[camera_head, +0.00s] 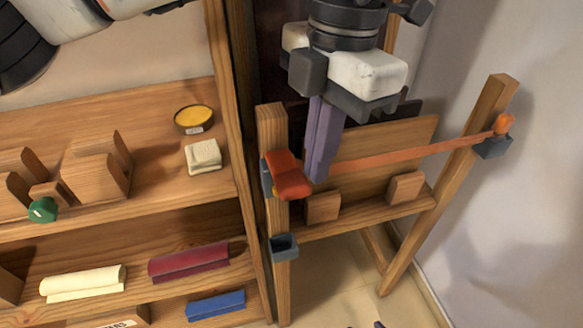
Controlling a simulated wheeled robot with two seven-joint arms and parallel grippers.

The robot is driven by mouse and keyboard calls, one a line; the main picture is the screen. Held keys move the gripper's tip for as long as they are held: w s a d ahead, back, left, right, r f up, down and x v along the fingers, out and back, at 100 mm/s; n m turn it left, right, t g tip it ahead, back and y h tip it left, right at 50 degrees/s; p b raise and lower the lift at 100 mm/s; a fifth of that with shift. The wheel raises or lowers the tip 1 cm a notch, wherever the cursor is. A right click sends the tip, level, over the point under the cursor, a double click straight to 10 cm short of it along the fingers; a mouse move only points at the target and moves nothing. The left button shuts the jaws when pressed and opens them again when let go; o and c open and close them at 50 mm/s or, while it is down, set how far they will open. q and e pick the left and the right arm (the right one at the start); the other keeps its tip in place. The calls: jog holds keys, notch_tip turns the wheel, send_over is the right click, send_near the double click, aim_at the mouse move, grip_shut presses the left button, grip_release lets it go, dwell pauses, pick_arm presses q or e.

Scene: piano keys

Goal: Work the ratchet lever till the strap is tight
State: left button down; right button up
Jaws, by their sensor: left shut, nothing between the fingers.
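The red ratchet lever (287,176) sits on the left wooden post of a frame, at the centre of the head view. The orange strap (425,151) runs from behind my gripper to the right post, ending at an orange piece (503,123) by a grey bracket. I cannot tell how tight the strap is. The fingers hide the strap's left end.
The wooden frame holds a leaning board (400,140) and small blocks. A grey cup-like bracket (284,246) is lower on the left post. A shelf at left carries a yellow tin (194,118), a pale block (203,156) and rolled cloths. A wall is close at right.

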pick_arm(q)
notch_tip(320, 180, up, 10)
jog(key=p, duration=0.1)
jog(key=shift+w+d, duration=0.3)
jog(key=shift+d, duration=0.1)
jog(key=shift+r, duration=0.1)
dwell(0.7)
jog(key=shift+r, duration=0.1)
